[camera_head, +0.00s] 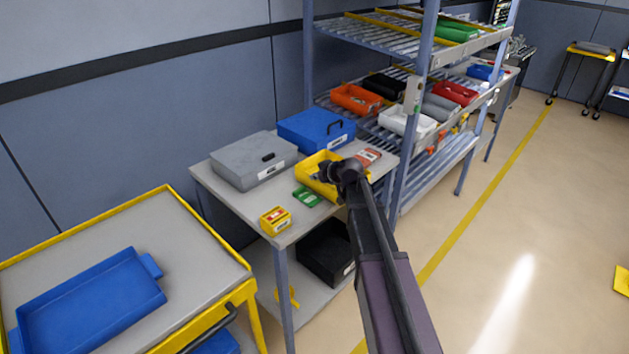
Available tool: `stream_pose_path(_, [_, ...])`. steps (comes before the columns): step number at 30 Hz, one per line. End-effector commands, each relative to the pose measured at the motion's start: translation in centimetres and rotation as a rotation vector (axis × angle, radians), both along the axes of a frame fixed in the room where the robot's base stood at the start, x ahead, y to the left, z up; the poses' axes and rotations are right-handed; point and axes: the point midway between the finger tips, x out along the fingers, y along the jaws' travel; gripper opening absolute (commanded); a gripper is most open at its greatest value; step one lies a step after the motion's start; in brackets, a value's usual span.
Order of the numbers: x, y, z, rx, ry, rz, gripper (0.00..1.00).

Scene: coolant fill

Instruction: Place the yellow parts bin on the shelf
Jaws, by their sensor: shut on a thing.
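The yellow parts bin (308,170) is an open-topped bin at the grey side table, in front of the blue case. My gripper (328,173) is at its right side, shut on it. The gripper and wrist hide part of the bin, and I cannot tell whether its base touches the table. The shelf (372,40) is a blue-grey metal rack with slatted levels, behind and to the right of the table. Its middle level holds an orange bin (356,98), a white bin (407,121), a black bin (384,86) and a red bin (455,94).
The table (228,194) also holds a grey case (252,160), a blue case (316,130), a green item (307,197) and a small yellow box (275,220). A black bin (326,250) is underneath. A yellow-edged cart (150,225) with a blue tray (92,298) stands left.

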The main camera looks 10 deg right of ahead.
Motion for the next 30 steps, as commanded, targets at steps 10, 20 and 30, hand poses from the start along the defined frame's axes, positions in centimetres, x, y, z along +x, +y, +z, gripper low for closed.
stream_pose_path(10, [0.01, -0.04, -0.09, 0.000, 0.000, -0.001, 0.00])
stream_pose_path(20, [0.01, -0.05, -0.19, 0.000, 0.000, -0.001, 0.43])
stream_pose_path(30, [0.00, -0.08, -0.08, 0.000, 0.000, -0.001, 0.43])
